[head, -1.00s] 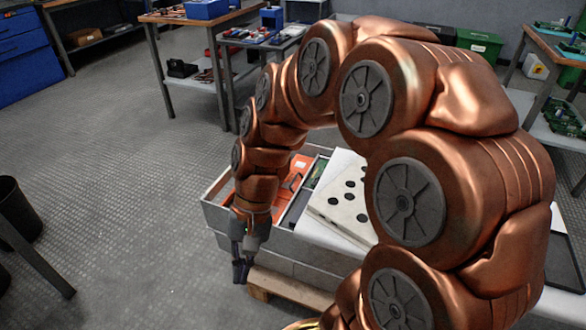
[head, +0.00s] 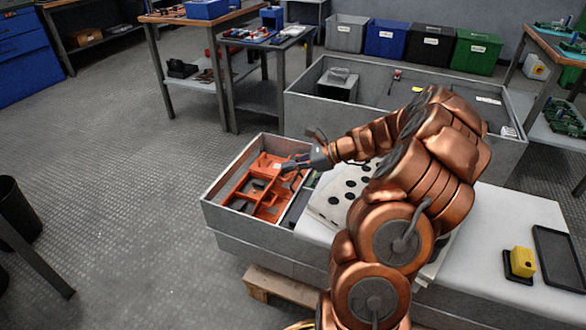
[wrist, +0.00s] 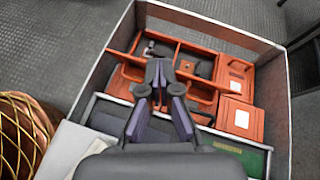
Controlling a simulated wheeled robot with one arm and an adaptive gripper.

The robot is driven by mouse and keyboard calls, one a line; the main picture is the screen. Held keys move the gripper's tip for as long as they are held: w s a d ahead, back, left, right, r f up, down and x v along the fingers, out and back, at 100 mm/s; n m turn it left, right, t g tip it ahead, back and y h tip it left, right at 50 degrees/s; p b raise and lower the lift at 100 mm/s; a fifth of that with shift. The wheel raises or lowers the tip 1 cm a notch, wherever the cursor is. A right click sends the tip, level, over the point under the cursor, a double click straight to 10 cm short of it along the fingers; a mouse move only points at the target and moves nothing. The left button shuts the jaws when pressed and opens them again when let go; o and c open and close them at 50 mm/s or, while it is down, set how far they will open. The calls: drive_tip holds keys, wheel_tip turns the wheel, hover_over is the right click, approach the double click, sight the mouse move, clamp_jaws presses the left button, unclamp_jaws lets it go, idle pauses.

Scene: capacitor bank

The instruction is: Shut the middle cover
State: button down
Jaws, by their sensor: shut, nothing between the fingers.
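An orange divided unit (head: 262,200) with several compartments and flat panels lies inside a grey open box (head: 222,187). In the wrist view, an orange panel with a white label (wrist: 240,120) lies flat at the right, and another labelled panel (wrist: 235,72) is farther back. Dark compartments (wrist: 197,66) lie open left of them. I cannot tell which piece is the middle cover. My gripper (head: 288,167) is shut and empty over the right part of the unit. In the wrist view its fingers (wrist: 160,76) hide part of the orange dividers. Contact is not clear.
A green board (wrist: 240,152) lies in a grey side compartment near the orange unit. A white plate with black holes (head: 345,197) lies to the right, partly behind my arm. A yellow block (head: 522,262) sits farther right. A large grey bin (head: 300,110) stands behind.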

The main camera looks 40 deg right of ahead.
drive_tip(key=s+d+f+m+t+h, duration=0.15)
drive_tip(key=d+f+m, duration=0.3)
drive_tip(key=d, duration=0.55)
drive_tip(key=shift+t+h, duration=0.25)
drive_tip(key=shift+t, duration=0.1)
drive_tip(key=b+x, duration=0.1)
drive_tip(key=x, duration=0.1)
drive_tip(key=b+x, duration=0.1)
drive_tip(key=x, duration=0.2)
drive_tip(key=b+x, duration=0.2)
drive_tip(key=x, duration=0.1)
drive_tip(key=shift+w+r, duration=0.2)
drive_tip(key=shift+w, duration=0.15)
drive_tip(key=shift+w+a+f, duration=0.15)
drive_tip(key=shift+w+a, duration=0.15)
drive_tip(key=shift+w, duration=0.25)
drive_tip(key=shift+r+p, duration=0.25)
drive_tip(key=shift+p, duration=0.1)
